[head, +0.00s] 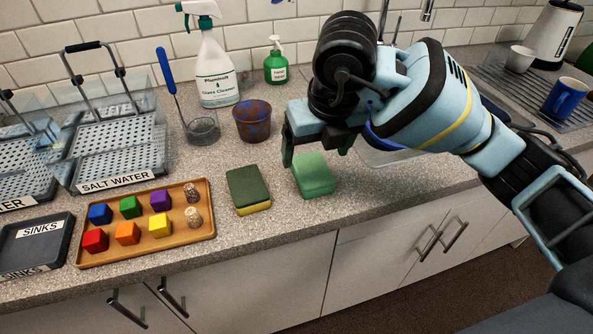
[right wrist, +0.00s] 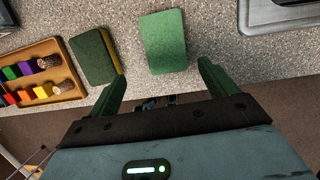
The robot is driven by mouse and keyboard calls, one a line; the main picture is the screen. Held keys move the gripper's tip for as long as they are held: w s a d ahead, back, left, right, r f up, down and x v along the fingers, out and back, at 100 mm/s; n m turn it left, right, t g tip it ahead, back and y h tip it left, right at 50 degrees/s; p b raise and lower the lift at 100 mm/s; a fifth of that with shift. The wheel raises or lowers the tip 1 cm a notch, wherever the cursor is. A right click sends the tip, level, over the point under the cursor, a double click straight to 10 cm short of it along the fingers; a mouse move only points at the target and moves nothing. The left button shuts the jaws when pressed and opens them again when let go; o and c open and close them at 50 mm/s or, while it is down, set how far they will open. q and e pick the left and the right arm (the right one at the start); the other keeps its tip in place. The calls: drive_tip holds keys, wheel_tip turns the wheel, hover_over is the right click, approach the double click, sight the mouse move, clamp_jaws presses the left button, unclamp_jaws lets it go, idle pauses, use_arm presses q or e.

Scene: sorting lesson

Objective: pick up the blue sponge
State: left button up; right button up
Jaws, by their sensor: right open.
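I see no blue sponge. A plain green sponge (head: 315,175) lies flat on the counter, and it also shows in the right wrist view (right wrist: 164,42). To its left lies a dark green and yellow scouring sponge (head: 248,188), which also shows in the right wrist view (right wrist: 94,55). My right gripper (head: 317,155) is open and empty, just above the green sponge. In the right wrist view its fingers (right wrist: 161,74) are apart, with the green sponge ahead between them. My left gripper is not in view.
A wooden tray (head: 180,252) with coloured cubes and two corks stands left, near a dark "SINKS" tray (head: 57,258). Behind are a brown cup (head: 252,122), a clear beaker (head: 203,128) and a glass cleaner bottle (head: 216,75). A blue mug (head: 564,98) stands far right.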

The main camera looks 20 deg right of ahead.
sight(313, 169)
drive_tip(key=shift+w+d+r+h, duration=0.3)
drive_tip(key=shift+d+r, duration=0.05)
drive_tip(key=shift+r, duration=0.05)
drive_tip(key=shift+x, duration=3.3)
drive_tip(key=shift+w+a+f, duration=0.1)
drive_tip(key=shift+w+f, duration=0.25)
drive_tip(key=shift+f, duration=0.2)
drive_tip(key=shift+f, duration=0.25)
drive_tip(key=shift+c, duration=0.4)
drive_tip(key=c, duration=1.1)
